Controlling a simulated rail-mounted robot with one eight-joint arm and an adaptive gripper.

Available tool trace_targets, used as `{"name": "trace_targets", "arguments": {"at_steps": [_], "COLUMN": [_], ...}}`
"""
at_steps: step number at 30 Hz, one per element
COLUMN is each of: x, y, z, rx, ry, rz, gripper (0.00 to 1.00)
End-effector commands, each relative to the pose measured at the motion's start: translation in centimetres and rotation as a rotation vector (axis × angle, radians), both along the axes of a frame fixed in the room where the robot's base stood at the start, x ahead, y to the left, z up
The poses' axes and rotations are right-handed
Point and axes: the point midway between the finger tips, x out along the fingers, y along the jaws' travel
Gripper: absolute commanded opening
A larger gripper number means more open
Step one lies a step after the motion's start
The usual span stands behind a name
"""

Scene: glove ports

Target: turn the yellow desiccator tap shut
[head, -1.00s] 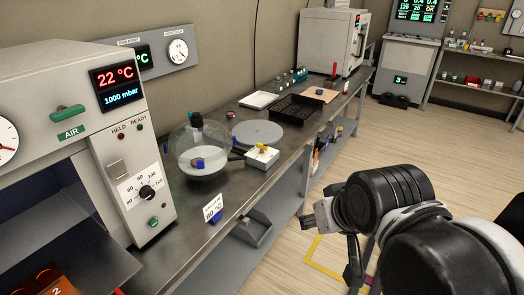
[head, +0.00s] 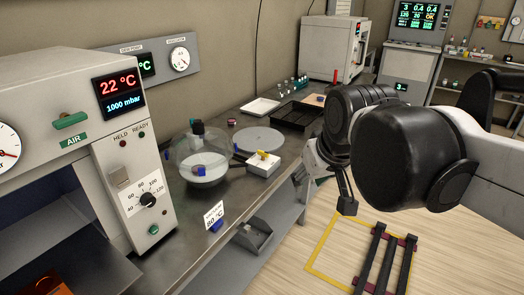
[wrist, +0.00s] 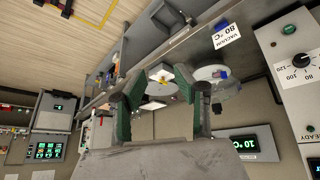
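The yellow tap (head: 262,155) sits on a small white block (head: 263,167) at the bench's front edge. The block is beside the clear glass desiccator (head: 203,160), to its right. In the wrist view, turned around, the tap (wrist: 160,79) appears beyond and between my fingers, with the desiccator (wrist: 224,88) partly behind the right finger. My gripper (head: 322,190) is right of the tap, apart from it, out over the bench's front side. In the wrist view my gripper (wrist: 165,88) has its green-padded fingers wide apart with nothing between them. The tap's exact angle is too small to tell.
A grey round plate (head: 258,140) lies behind the block. A black tray (head: 300,116) is further back. A "80 °C" sign (head: 214,214) stands at the front edge, left of the block. The grey oven cabinet (head: 135,190) stands at left. Open floor lies right of the bench.

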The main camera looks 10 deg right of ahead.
Motion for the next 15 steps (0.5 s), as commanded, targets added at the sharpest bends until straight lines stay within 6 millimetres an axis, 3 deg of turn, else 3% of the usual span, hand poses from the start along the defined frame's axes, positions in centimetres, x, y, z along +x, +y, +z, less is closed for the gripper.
{"name": "trace_targets", "arguments": {"at_steps": [6, 15], "x": [6.4, 15.3], "y": [0.0, 0.0], "z": [3.6, 6.3], "rx": [-0.037, -0.083], "ry": [0.063, 0.149], "rz": [0.067, 0.168], "gripper": [0.29, 0.29]}}
